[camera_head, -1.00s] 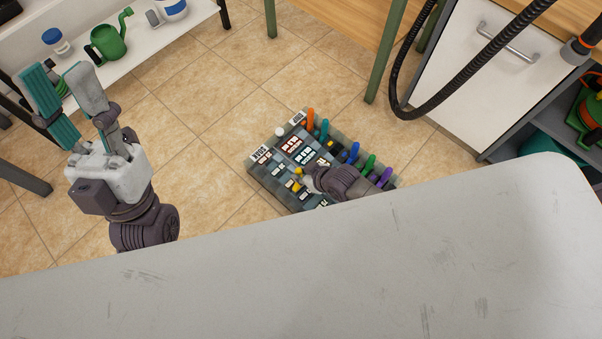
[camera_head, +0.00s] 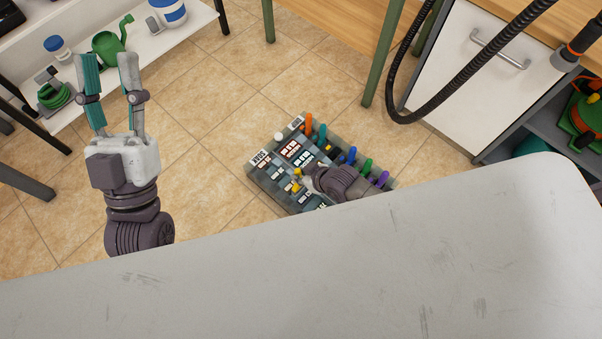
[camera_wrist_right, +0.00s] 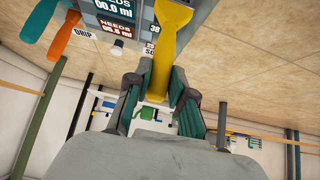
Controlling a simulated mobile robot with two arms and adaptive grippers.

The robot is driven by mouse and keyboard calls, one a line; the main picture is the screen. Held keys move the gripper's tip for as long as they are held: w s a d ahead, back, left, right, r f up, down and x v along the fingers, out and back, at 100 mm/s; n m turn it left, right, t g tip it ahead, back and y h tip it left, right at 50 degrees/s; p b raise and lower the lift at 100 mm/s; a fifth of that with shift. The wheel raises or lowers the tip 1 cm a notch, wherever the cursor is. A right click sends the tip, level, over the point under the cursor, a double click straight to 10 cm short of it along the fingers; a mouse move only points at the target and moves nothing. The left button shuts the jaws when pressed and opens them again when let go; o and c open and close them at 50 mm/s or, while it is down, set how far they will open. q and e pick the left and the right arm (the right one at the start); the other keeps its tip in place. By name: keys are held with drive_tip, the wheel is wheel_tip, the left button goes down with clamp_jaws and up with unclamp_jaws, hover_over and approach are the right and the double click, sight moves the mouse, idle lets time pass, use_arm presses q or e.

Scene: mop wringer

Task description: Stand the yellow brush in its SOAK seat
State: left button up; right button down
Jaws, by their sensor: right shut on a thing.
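The yellow brush (camera_wrist_right: 165,50) is upside down in the right wrist view, its wide flared end towards the top of the picture. My right gripper (camera_wrist_right: 158,92) is shut on its narrower part. In the head view only a little yellow (camera_head: 297,187) shows beside my right gripper (camera_head: 308,183), at the rack's near left part. Which seat the brush is over, I cannot tell. My left gripper (camera_head: 108,62) is open and empty, pointing up at the left.
Orange (camera_head: 309,122), blue, green and purple handles stand along the rack's far right side. A white knob (camera_head: 279,136) is at its far corner. The white tabletop (camera_head: 330,260) fills the front.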

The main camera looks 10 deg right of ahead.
sight(297, 170)
drive_tip(key=shift+r+p, duration=0.45)
drive_tip(key=shift+r, duration=0.1)
use_arm(q)
drive_tip(key=w+f+g+y, duration=0.1)
drive_tip(key=w+f+g, duration=0.3)
drive_tip(key=f, duration=0.1)
drive_tip(key=shift+f+p, duration=0.15)
drive_tip(key=shift+p, duration=0.15)
use_arm(e)
drive_tip(key=shift+r, duration=0.3)
use_arm(q)
drive_tip(key=shift+d+f+g+y, duration=0.1)
drive_tip(key=shift+g+y, duration=0.2)
use_arm(e)
drive_tip(key=shift+r, duration=0.1)
drive_tip(key=shift+a+r+p, duration=0.15)
drive_tip(key=shift+r+p, duration=0.4)
drive_tip(key=shift+p, duration=0.15)
use_arm(q)
wheel_tip(297, 170, down, 7)
drive_tip(key=g+y, duration=0.1)
drive_tip(key=g, duration=0.3)
drive_tip(key=shift+w+a+y, duration=0.4)
use_arm(e)
drive_tip(key=shift+r, duration=0.15)
